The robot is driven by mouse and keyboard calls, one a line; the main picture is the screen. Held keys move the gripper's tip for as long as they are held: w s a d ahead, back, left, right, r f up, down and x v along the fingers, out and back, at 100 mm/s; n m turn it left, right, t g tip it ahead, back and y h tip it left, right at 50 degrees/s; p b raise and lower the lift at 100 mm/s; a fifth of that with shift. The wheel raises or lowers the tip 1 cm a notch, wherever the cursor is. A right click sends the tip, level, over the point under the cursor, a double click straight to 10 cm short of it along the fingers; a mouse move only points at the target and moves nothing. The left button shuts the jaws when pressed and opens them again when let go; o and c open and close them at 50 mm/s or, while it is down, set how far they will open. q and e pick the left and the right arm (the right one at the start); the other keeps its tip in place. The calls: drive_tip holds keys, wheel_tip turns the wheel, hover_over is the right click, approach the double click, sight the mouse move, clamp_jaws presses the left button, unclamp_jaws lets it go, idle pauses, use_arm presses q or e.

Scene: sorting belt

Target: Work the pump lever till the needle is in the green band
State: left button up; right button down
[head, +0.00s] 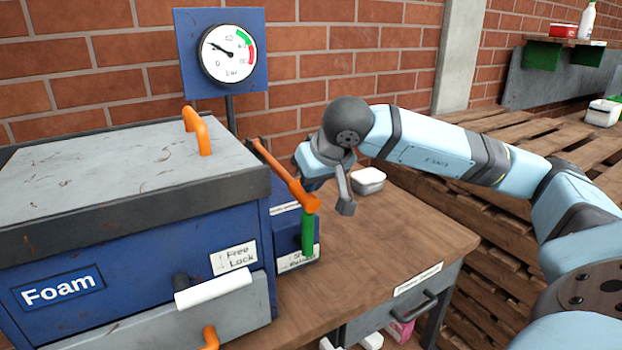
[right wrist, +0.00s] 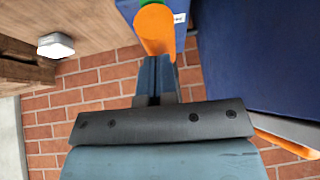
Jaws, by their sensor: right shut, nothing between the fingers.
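The gauge (head: 228,53) is a white dial on a blue plate; its needle points to the upper left, low on the scale and outside the green band (head: 243,39) at the upper right. The orange pump lever (head: 283,174) slants down towards me from the blue pump box, its rounded end above a green part (head: 308,232). My right gripper (head: 312,178) is shut and empty just right of the lever. In the right wrist view the shut fingers (right wrist: 157,68) point at the orange lever end (right wrist: 154,28); I cannot tell if they touch. My left gripper is out of view.
A blue Foam chest (head: 130,265) with a grey lid and orange handle (head: 198,132) stands left of the lever. A small white tub (head: 368,180) sits on the wooden bench (head: 430,232) behind my right gripper. Wooden pallets (head: 480,205) lie to the right.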

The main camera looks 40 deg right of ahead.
drive_tip(key=shift+s+d+r+p, duration=0.1)
drive_tip(key=shift+s+r+p, duration=0.1)
drive_tip(key=shift+r+p, duration=0.65)
drive_tip(key=r, duration=0.1)
drive_tip(key=r+p, duration=0.1)
drive_tip(key=shift+s+d+r, duration=0.15)
drive_tip(key=shift+d+r, duration=0.05)
drive_tip(key=shift+r, duration=0.1)
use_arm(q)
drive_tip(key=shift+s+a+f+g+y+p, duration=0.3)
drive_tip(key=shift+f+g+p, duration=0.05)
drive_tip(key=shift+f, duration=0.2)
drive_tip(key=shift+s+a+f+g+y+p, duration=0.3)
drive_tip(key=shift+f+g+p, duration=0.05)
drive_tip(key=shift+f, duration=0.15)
use_arm(e)
drive_tip(key=v, duration=0.9)
drive_tip(key=shift+s, duration=0.4)
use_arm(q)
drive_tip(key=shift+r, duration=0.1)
